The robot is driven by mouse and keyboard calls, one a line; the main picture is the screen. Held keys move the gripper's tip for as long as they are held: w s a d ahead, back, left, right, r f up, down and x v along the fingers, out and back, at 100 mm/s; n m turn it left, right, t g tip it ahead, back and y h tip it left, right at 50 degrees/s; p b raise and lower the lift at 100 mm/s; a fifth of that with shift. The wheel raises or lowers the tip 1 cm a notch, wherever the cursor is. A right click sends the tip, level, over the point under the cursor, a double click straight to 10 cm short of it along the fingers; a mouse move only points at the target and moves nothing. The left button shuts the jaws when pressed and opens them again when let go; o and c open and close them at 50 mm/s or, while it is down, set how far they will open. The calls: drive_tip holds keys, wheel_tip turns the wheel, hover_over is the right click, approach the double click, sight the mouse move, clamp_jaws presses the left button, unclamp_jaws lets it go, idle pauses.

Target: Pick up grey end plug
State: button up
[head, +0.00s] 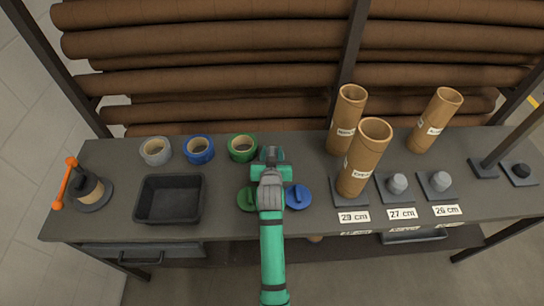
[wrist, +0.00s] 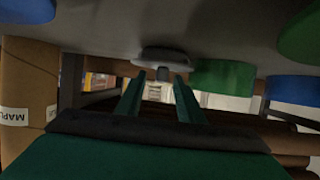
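The grey end plug (wrist: 165,55) shows in the wrist view, which is upside down, as a flat grey disc with a small knob. It rests on the grey table top, ahead of my fingertips and in line with the gap between them. Whether the fingers reach beside the knob is hard to tell.
A green plug (head: 246,199) and a blue plug (head: 299,197) flank my arm. The green tape roll (head: 242,148) stands left of my gripper. Cardboard tubes (head: 363,158) stand to the right. A black tray (head: 169,198) lies left. Brown rolls (head: 200,47) fill the rack behind.

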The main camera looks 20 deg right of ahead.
clamp_jaws()
